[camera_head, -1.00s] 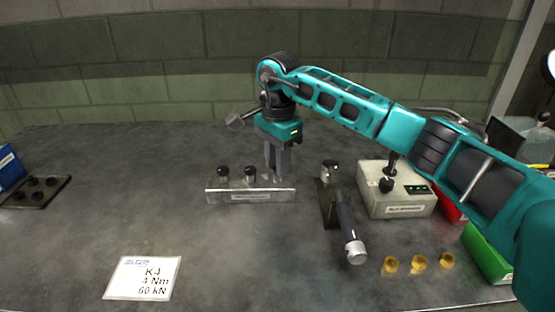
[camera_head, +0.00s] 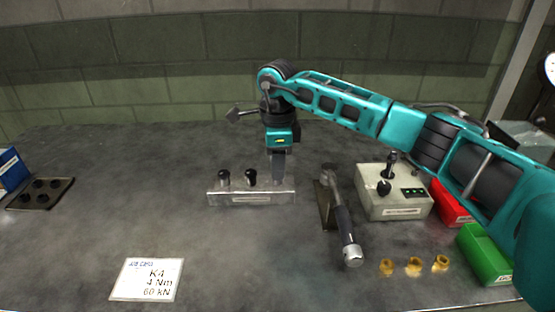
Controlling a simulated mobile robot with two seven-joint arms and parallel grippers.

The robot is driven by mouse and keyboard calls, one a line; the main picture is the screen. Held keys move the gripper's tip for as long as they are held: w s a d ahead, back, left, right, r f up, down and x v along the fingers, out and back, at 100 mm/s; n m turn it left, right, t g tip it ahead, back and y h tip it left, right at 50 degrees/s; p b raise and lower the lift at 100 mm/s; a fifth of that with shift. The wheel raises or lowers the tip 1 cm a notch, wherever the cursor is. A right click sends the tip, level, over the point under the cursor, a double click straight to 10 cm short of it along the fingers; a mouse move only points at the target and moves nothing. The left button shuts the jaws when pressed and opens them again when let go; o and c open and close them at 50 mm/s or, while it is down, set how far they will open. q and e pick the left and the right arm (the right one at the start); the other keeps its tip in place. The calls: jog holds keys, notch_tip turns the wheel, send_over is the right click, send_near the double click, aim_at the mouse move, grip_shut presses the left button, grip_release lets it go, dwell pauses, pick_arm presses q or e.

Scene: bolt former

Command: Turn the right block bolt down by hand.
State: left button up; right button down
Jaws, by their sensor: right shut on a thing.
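A pale metal block (camera_head: 251,198) stands at mid-table. Two black-headed bolts, the left one (camera_head: 223,178) and the middle one (camera_head: 250,178), stand upright in it. My right gripper (camera_head: 278,178) points straight down at the block's right end. Its fingers overlap from this view and hide the right block bolt they are shut on. How deep that bolt sits cannot be seen. My left gripper is not in view.
A torque wrench (camera_head: 344,220) lies right of the block, near a control box (camera_head: 396,203). Several brass pieces (camera_head: 414,267), a green bin (camera_head: 484,254) and a red bin (camera_head: 452,206) are farther right. A card (camera_head: 147,280) lies at front left.

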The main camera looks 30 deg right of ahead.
jog(key=m+p, duration=0.2)
jog(key=m, duration=0.4)
jog(key=shift+r, duration=0.1)
jog(key=m, duration=0.3)
jog(key=shift+p, duration=0.3)
jog(key=shift+m, duration=0.6)
jog(key=c, duration=0.9)
grip_release()
notch_tip(320, 180, up, 13)
jog(key=shift+f, duration=0.1)
